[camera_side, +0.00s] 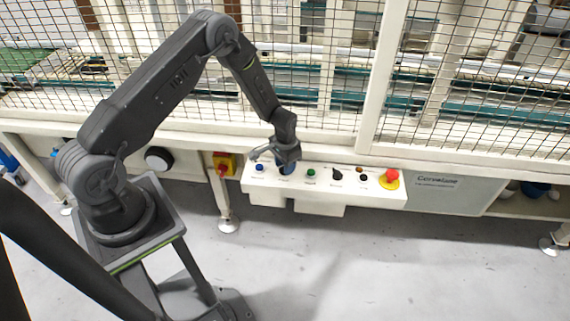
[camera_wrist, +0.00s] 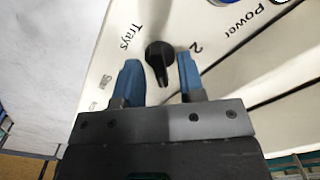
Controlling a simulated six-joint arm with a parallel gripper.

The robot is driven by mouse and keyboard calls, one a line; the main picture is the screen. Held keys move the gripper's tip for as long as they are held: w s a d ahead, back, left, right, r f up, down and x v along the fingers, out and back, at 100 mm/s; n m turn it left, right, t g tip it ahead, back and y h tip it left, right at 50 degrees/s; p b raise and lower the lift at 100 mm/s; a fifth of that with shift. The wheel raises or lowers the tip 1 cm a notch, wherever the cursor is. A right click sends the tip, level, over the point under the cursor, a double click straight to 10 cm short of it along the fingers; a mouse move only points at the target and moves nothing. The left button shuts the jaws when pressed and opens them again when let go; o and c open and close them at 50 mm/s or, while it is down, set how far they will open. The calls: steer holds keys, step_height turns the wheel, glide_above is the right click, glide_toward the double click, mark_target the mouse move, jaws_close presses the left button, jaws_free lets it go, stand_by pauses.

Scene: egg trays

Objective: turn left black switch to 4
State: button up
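A black switch (camera_wrist: 160,56) on the cream panel shows in the wrist view, with "Trays" printed on its left and a "2" on its right. Its narrow handle points down the picture, towards my gripper. My gripper (camera_wrist: 157,66) is open, with one blue finger on each side of the switch and a visible gap to the handle on both sides. In the side view my gripper (camera_side: 286,168) is low over the left part of the control panel (camera_side: 300,197) and hides what is under it. Another black switch (camera_side: 337,173) stands farther right on the panel.
A blue button (camera_side: 259,167) is left of my gripper and a green button (camera_side: 311,173) is close on its right. A red emergency stop (camera_side: 390,176) is at the panel's right. Wire mesh fencing (camera_side: 470,80) rises behind. The floor in front is clear.

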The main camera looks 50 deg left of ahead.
steer(key=shift+r, duration=0.1)
steer(key=shift+r, duration=2.4)
steer(key=shift+r, duration=0.1)
step_height(320, 180, up, 22)
steer(key=shift+r, duration=0.25)
stand_by(0.3)
